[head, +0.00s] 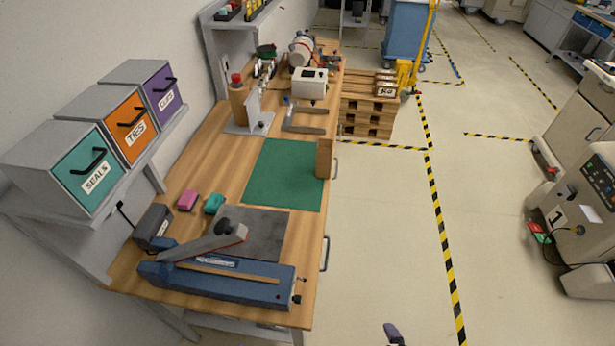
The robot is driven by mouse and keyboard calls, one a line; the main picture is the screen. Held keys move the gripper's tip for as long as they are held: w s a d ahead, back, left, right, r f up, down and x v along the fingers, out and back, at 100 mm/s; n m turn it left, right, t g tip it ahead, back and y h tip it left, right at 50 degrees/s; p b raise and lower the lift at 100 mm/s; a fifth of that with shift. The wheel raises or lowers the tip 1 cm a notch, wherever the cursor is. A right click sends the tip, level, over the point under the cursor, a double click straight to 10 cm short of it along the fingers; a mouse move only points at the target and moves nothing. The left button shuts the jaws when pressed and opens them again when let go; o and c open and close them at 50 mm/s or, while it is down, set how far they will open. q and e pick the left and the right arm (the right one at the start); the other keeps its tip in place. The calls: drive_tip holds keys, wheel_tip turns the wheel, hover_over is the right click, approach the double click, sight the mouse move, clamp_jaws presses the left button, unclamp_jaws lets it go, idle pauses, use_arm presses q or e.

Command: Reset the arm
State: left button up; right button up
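No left gripper shows in the head view. A small dark, rounded piece (393,333) pokes up at the bottom edge, right of the bench; it may be part of my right arm or gripper, and no fingers can be made out. It is apart from everything on the bench. A blue sealer-like device (225,285) lies along the near end of the wooden bench (213,150). Its grey lever arm (205,243) with a dark knob sits at an angle above it, beside a grey plate (268,232).
Teal (88,170), orange (126,124) and purple (160,88) drawers stand on the left shelf. A green mat (285,172) covers mid-bench, with a wooden block (324,158) at its right edge. Pink (187,201) and teal (214,203) blocks lie nearby. The floor (385,230) right of the bench is clear.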

use_arm(q)
drive_tip(key=s+a+r+m+g+y, duration=0.1)
drive_tip(key=s+a+r+g+y, duration=0.2)
drive_tip(key=s+a, duration=0.45)
use_arm(e)
drive_tip(key=s+d+r+m+g, duration=0.2)
drive_tip(key=s+r+m+g, duration=0.45)
drive_tip(key=m, duration=0.85)
use_arm(q)
wheel_tip(320, 180, up, 18)
drive_tip(key=w+a+p, duration=0.1)
drive_tip(key=p, duration=1.7)
drive_tip(key=shift+w+a+f, duration=0.15)
drive_tip(key=shift+w+f, duration=0.05)
use_arm(e)
wheel_tip(320, 180, up, 18)
drive_tip(key=s+t, duration=0.1)
drive_tip(key=t, duration=0.1)
drive_tip(key=shift+a+r+y, duration=0.15)
drive_tip(key=shift+r+y, duration=0.05)
drive_tip(key=shift+y, duration=0.1)
